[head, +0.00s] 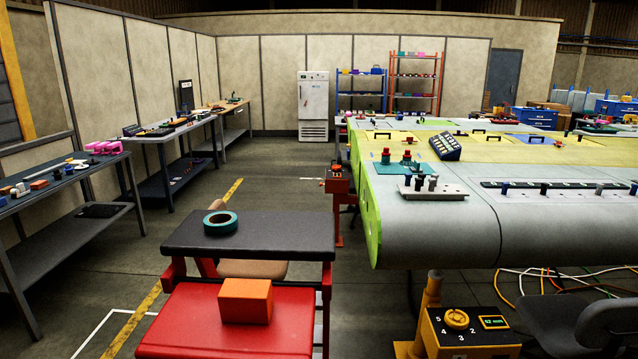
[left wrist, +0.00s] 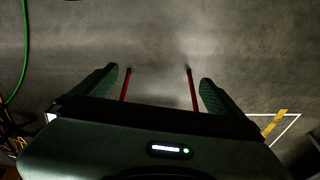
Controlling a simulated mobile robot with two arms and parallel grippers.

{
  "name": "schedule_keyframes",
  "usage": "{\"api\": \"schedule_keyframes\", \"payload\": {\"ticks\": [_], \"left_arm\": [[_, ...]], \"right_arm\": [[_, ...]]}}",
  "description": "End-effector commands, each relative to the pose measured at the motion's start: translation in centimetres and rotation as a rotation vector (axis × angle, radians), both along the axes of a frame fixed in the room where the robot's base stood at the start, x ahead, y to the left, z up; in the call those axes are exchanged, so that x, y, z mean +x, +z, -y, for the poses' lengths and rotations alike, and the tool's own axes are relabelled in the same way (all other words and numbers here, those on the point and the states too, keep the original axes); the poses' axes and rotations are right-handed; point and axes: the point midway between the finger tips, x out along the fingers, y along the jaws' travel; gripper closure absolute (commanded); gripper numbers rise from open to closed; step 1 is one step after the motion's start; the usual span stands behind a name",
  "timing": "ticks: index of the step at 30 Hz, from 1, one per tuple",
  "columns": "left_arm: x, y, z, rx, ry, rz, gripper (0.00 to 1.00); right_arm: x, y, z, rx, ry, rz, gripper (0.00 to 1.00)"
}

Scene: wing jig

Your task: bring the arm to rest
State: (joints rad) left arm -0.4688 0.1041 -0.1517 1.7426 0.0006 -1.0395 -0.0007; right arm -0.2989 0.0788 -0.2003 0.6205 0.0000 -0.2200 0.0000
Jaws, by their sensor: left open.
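My left gripper (left wrist: 158,78) shows in the left wrist view, with its two dark green fingers spread apart. Nothing is held between them. Two thin red bars with dark ends show between the fingers; I cannot tell what they belong to. Bare grey floor (left wrist: 155,35) lies beyond the fingertips. Neither arm shows in the head view, and my right gripper is in no view.
A red cart (head: 180,320) with a dark top shelf carries a teal tape roll (head: 220,222) and an orange box (head: 245,301). The large wing (head: 430,235) fills the right. A workbench (head: 75,205) stands left. Floor between is mostly clear; cables lie under the wing.

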Motion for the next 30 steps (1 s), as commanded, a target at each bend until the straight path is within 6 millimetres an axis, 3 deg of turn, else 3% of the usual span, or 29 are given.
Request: {"api": "schedule_keyframes", "payload": {"ticks": [1,6,12,15,19,30], "left_arm": [[-1.2,-3.2,-0.2,0.004,-0.002,-0.023,0.00],[-5.8,-11.7,-0.8,0.009,-0.011,-0.065,0.00],[-13.0,-18.5,-2.1,0.015,-0.021,-0.109,0.00],[-15.9,-20.2,-2.7,0.017,-0.025,-0.120,0.00],[-18.1,-21.2,-3.1,0.019,-0.029,-0.129,0.00],[-18.6,-21.4,-3.2,0.019,-0.029,-0.131,0.00]], "right_arm": [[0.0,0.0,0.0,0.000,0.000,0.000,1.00],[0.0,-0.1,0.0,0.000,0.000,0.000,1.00],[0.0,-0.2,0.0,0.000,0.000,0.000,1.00],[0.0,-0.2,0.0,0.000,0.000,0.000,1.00],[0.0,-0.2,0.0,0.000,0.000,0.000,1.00],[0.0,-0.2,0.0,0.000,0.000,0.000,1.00]]}}
